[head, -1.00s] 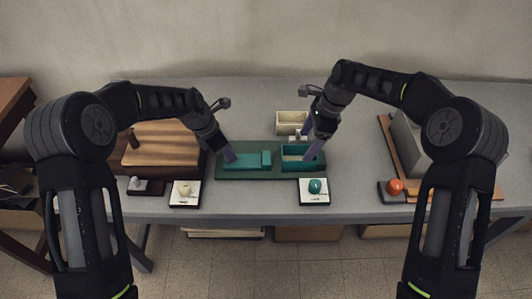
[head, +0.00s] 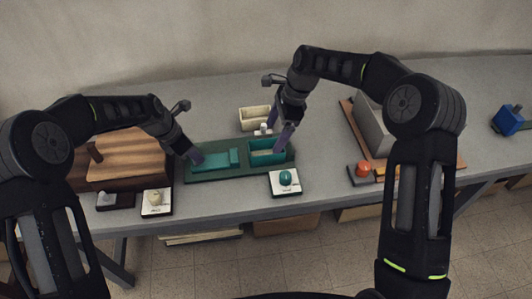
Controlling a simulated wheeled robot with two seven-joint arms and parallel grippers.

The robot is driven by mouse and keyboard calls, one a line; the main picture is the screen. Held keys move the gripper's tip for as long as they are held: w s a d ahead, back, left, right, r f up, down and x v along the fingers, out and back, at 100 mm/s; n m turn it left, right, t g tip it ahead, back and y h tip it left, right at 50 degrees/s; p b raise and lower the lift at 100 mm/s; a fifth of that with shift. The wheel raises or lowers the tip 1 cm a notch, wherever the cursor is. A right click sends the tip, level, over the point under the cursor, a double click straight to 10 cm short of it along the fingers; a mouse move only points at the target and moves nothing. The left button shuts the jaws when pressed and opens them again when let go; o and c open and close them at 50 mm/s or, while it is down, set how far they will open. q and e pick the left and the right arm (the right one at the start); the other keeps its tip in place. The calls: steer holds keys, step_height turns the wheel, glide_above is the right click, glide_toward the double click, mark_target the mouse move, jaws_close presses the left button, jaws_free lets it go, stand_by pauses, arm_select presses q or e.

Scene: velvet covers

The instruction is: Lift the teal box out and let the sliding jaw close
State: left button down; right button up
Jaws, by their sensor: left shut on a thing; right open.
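The teal box (head: 267,158), open-topped, sits at the right end of a dark green base (head: 215,174). The teal sliding jaw (head: 215,162), a flat slab with a raised block at its right end, lies on the base to the left of the box, with a narrow gap seen between them. My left gripper (head: 196,157) is shut at the left end of the sliding jaw; its fingertips are small in the picture. My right gripper (head: 281,140) is open above the right part of the box, one finger reaching down at its right side. Contact cannot be told.
A cream open box (head: 254,118) stands behind the teal box. In front are stands with a teal egg-shaped piece (head: 285,177), a cream piece (head: 155,197) and an orange piece (head: 363,169). A wooden block (head: 130,155) is left; a grey block (head: 375,125) is right.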

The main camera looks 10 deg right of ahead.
arm_select(q)
steer(key=shift+w+a, duration=0.1)
arm_select(e)
steer(key=d+r, duration=0.2)
steer(key=r, duration=0.1)
steer(key=shift+s+r+y, duration=0.1)
steer(key=shift+y, duration=0.3)
glide_toward(266, 150)
steer(key=shift+s+a+f, duration=0.25)
steer(key=shift+s+a, duration=0.3)
steer(key=shift+s, duration=0.25)
steer(key=shift+s+a+f, duration=0.2)
steer(key=shift+s+a, duration=0.3)
steer(key=shift+s, duration=0.25)
arm_select(q)
steer(key=shift+r, duration=0.1)
arm_select(e)
steer(key=shift+x, duration=2.6)
steer(key=shift+w+f, duration=0.1)
steer(key=shift+w, duration=0.05)
steer(key=shift+c, duration=0.4)
steer(key=c, duration=1.4)
